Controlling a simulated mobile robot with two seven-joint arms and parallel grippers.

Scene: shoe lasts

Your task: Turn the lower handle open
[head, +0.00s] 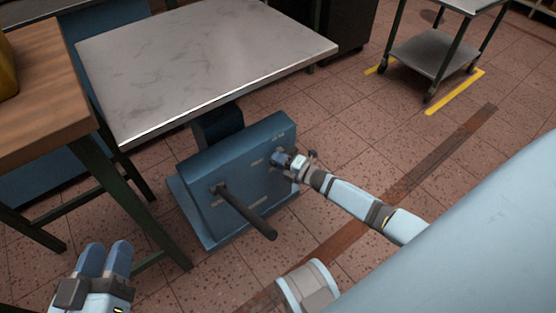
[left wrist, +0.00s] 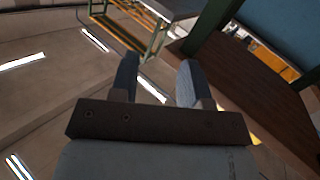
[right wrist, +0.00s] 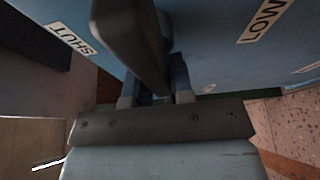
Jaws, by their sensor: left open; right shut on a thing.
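A blue box-shaped pedestal (head: 248,195) stands under the steel-topped table. My right gripper (head: 283,160) is at the upper right of its front face. In the right wrist view, a dark handle (right wrist: 128,35) runs in between the fingers of my right gripper (right wrist: 160,80), which is shut on it. Labels reading SHUT (right wrist: 70,38) and LOW (right wrist: 265,18) show on the blue face nearby. In the head view the gripper mostly hides this handle. A second dark lever (head: 245,210) sticks out from the face's left side. My left gripper (head: 105,248) is open and empty, away from the pedestal.
The steel tabletop (head: 200,60) overhangs the pedestal. A wooden table (head: 45,90) with dark green legs stands at the left. A wheeled cart (head: 435,52) stands at the back right inside yellow floor markings. The tiled floor right of the pedestal is clear.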

